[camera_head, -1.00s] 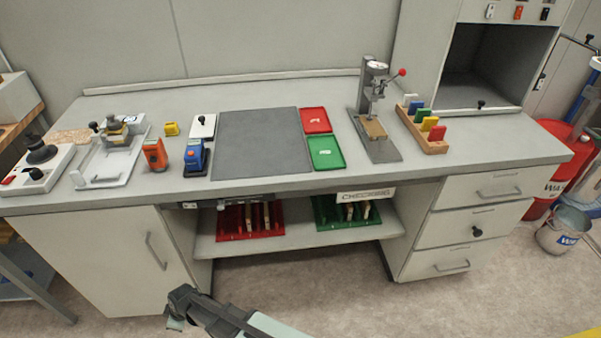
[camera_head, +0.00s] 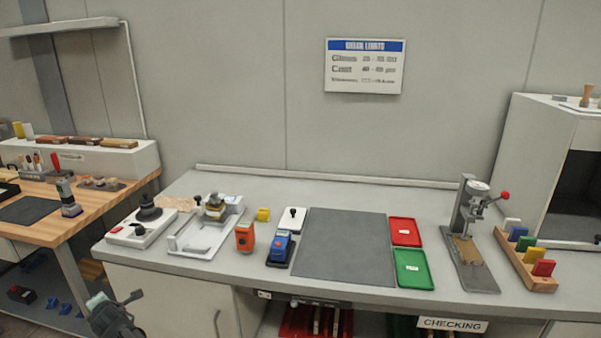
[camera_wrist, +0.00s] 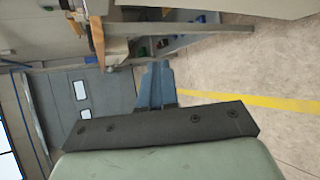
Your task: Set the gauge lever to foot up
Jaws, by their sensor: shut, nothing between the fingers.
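The dial gauge stand (camera_head: 464,230) stands upright on the right part of the grey bench. My gripper (camera_head: 118,308) is at the lower left in the head view, in front of the bench and far from the gauge. In the wrist view my gripper's fingers (camera_wrist: 155,86) are together and empty. The gauge is not visible there.
Red (camera_head: 405,230) and green (camera_head: 412,268) trays lie left of the gauge. A wooden rack (camera_head: 527,262) with coloured pieces stands close on its right. A grey mat (camera_head: 342,245) covers the bench middle. A wooden side bench (camera_head: 100,188) stands left.

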